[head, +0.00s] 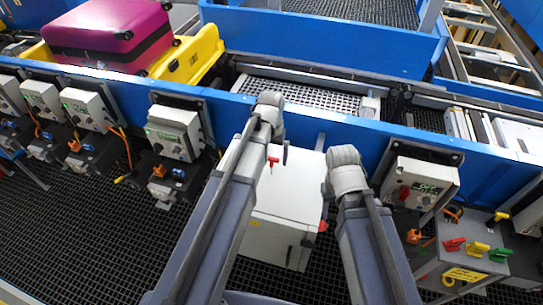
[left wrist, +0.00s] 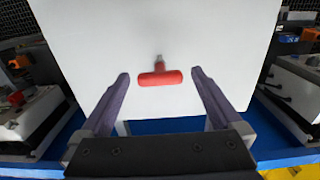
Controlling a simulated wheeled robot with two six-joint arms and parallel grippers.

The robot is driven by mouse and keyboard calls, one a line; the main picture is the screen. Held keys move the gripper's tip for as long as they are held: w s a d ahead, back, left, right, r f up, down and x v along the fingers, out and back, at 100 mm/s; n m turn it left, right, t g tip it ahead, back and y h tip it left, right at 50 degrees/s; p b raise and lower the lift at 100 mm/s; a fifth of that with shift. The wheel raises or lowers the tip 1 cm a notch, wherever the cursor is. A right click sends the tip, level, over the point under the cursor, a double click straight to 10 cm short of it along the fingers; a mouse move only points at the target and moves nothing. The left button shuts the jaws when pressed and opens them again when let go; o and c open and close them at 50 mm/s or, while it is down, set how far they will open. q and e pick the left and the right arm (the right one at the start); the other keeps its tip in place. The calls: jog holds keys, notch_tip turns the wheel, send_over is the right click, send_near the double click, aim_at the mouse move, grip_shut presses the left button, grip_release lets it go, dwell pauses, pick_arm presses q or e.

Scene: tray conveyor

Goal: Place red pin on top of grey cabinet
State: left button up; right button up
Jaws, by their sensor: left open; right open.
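The red pin (head: 273,160) is T-shaped, with a red bar and a short grey metal stem. It is over the pale top of the grey cabinet (head: 297,185), near the rail-side edge; I cannot tell if it touches the top. In the left wrist view the red pin (left wrist: 160,78) shows between the two fingers of my left gripper (left wrist: 159,75), which is open with a gap on both sides. The cabinet top (left wrist: 225,35) fills the middle of that view. In the head view my arm links hide most of the left gripper and all of the right jaws.
A blue conveyor rail (head: 300,119) runs behind the cabinet. A magenta suitcase (head: 107,35) sits in a yellow tray (head: 207,50) at upper left. Control boxes (head: 175,132) line the rail. A grey box (head: 462,255) with coloured handles stands at lower right. Dark grating covers the floor.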

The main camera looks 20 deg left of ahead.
pick_arm(q)
notch_tip(320, 180, up, 11)
jog(key=p, duration=1)
jog(key=s+d+m, duration=0.1)
jog(key=s+d, duration=0.4)
jog(key=s, duration=0.2)
jog(key=s+d+m+y, duration=0.1)
jog(key=s+d+m, duration=0.1)
jog(key=s+d, duration=0.3)
jog(key=s, duration=0.3)
jog(key=shift+s+d, duration=0.2)
dwell(0.6)
